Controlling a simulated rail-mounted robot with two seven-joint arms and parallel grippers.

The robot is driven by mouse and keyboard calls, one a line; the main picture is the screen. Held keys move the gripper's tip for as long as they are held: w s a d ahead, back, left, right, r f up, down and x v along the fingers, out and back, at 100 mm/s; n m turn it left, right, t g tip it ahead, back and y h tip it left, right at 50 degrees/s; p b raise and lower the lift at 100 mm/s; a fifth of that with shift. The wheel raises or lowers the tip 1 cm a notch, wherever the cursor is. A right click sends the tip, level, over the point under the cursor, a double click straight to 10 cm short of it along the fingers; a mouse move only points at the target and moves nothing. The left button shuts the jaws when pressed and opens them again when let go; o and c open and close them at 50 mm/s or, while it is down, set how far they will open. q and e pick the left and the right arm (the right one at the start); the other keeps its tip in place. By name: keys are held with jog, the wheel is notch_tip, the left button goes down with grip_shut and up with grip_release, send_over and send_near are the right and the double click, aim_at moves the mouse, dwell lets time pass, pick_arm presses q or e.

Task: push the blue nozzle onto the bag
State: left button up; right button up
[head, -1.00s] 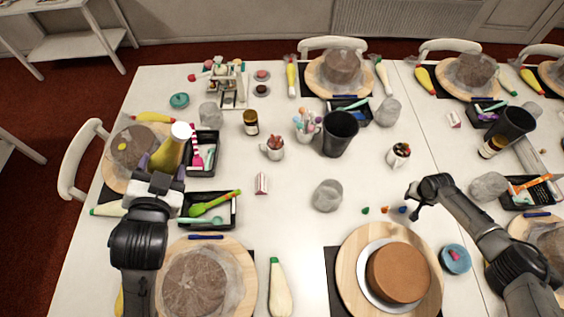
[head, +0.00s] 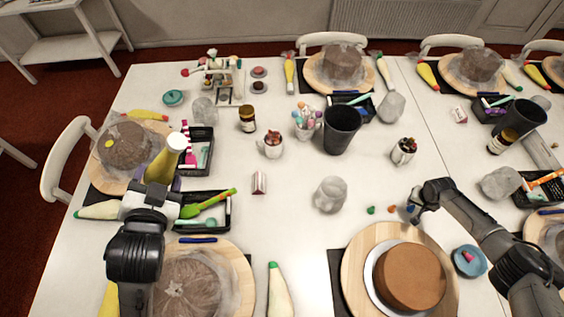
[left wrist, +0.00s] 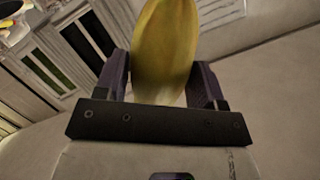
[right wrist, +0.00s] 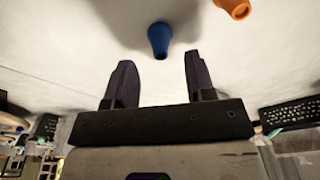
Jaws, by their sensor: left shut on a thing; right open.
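The yellow piping bag (head: 164,163) is held tip-up by my left gripper (head: 155,188), with a pale end on top. The left wrist view shows the yellow bag (left wrist: 165,50) between the two fingers. The blue nozzle (right wrist: 160,38) stands on the white table, just beyond and between the open fingers of my right gripper (right wrist: 157,75). The fingers are apart and do not touch it. In the head view my right gripper (head: 414,211) is low at the nozzles and largely hides the blue one.
An orange nozzle (head: 391,209) and a green nozzle (head: 370,209) stand left of my right gripper. A brown cake (head: 410,276) on a wooden turntable is in front, with a blue dish (head: 470,261) at its right. A grey lump (head: 331,194) stands left of the nozzles. The table centre is mostly clear.

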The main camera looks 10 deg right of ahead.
aim_at(414, 207)
pick_arm(q)
jog(key=shift+f+b, duration=1.1)
jog(key=shift+f, duration=0.35)
pick_arm(e)
jog(key=shift+f, duration=1.95)
jog(key=c, duration=0.8)
pick_arm(q)
notch_tip(414, 207, up, 15)
jog(key=p, duration=1.5)
jog(key=shift+r, duration=0.15)
pick_arm(e)
notch_tip(414, 207, up, 15)
jog(key=shift+r, duration=0.1)
pick_arm(q)
jog(key=shift+c, duration=0.3)
